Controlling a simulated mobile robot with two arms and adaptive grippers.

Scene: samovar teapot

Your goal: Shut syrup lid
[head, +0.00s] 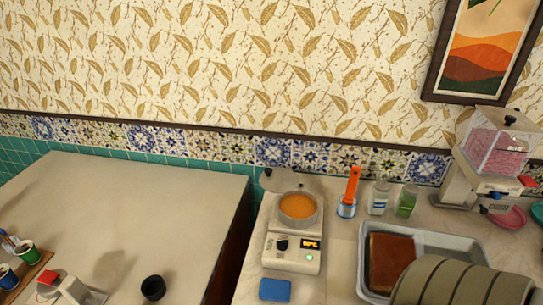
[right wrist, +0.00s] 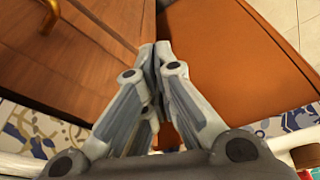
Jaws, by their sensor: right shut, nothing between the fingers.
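The syrup warmer (head: 292,247) is a white box with a dial and a small lit display, standing on the right counter. Its round pot holds orange syrup (head: 297,206). The grey lid (head: 276,181) with a dark knob stands open, tilted up at the back left of the pot. My right gripper (right wrist: 158,50) shows only in the right wrist view, shut and empty. It is in front of brown wooden cabinet panels, with no syrup warmer in that view. My left gripper is in neither view.
A blue block (head: 275,290) lies in front of the warmer. To its right are an orange-handled tool in a jar (head: 347,207), two small jars, a tray (head: 480,246) with a brown slab, and a ridged rounded thing (head: 465,285). The left counter (head: 150,200) is mostly clear.

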